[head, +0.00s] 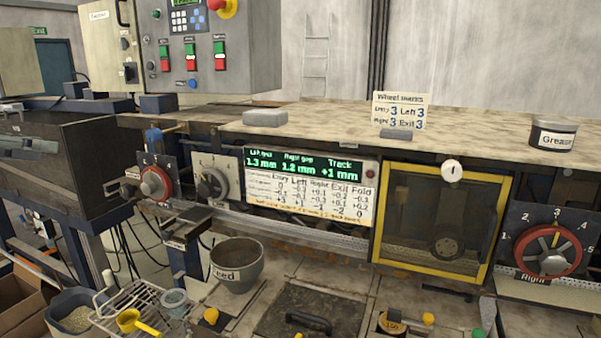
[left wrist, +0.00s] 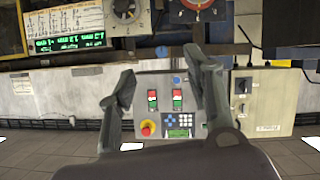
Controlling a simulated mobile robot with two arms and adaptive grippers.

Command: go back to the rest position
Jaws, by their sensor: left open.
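My left gripper (left wrist: 160,65) shows in the left wrist view with its two grey fingers spread apart. Nothing is between the fingers. Behind them, upside down, is a grey control box (left wrist: 180,108) with a red stop button, green and red switches and a keypad. I see no contact between the fingers and the box. In the head view I cannot clearly make out the left gripper. My right gripper is in neither view.
In the head view the control box (head: 262,50) hangs at upper left above a long worktop (head: 330,115). Below are a green display (head: 305,163), dials, a yellow-framed window (head: 382,200), a feed bowl (head: 237,262) and a wire rack (head: 145,300). A grease tin (head: 553,135) stands at right.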

